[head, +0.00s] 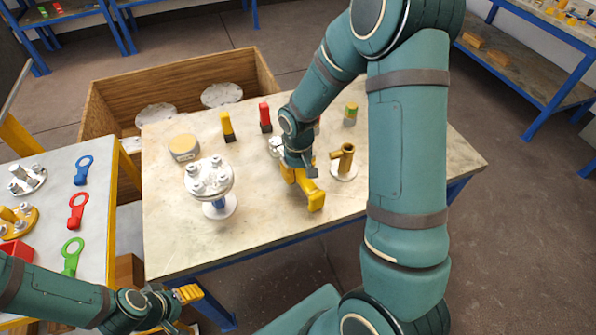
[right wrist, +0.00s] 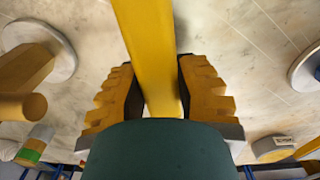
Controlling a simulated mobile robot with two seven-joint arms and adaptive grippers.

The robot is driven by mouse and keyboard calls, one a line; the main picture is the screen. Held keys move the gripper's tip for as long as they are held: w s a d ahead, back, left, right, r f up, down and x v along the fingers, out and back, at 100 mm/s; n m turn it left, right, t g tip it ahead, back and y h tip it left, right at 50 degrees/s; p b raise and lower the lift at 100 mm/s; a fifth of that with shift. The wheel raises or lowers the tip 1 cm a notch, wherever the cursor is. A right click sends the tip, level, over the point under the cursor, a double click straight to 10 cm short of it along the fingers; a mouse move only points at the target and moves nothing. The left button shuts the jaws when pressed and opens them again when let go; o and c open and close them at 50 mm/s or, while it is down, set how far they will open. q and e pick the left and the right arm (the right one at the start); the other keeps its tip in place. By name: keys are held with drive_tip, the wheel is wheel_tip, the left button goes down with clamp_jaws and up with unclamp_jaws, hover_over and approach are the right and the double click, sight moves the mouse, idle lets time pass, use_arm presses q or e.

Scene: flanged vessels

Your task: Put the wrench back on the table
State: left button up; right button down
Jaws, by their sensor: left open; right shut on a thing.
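My right gripper (head: 298,176) is shut on a yellow bar-shaped tool, which looks like the wrench (head: 316,199), over the middle of the marble-topped table (head: 270,245). In the right wrist view the yellow wrench (right wrist: 148,50) runs between the two ridged yellow fingers (right wrist: 158,95). The wrench is over or on the tabletop; I cannot tell whether it touches. The arm hides part of it in the head view. My left gripper (head: 186,305) is open and empty, low at the bottom left, off the table's front edge.
A flanged vessel (head: 209,178) stands left of my right gripper, and a brass pipe piece (head: 344,160) stands to its right. The marble table's front left is clear.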

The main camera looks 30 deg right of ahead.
drive_tip(key=shift+f, duration=0.25)
drive_tip(key=c, duration=0.7)
unclamp_jaws()
drive_tip(key=o, duration=0.6)
drive_tip(key=shift+r+p, duration=2.5)
drive_tip(key=shift+r, duration=1.1)
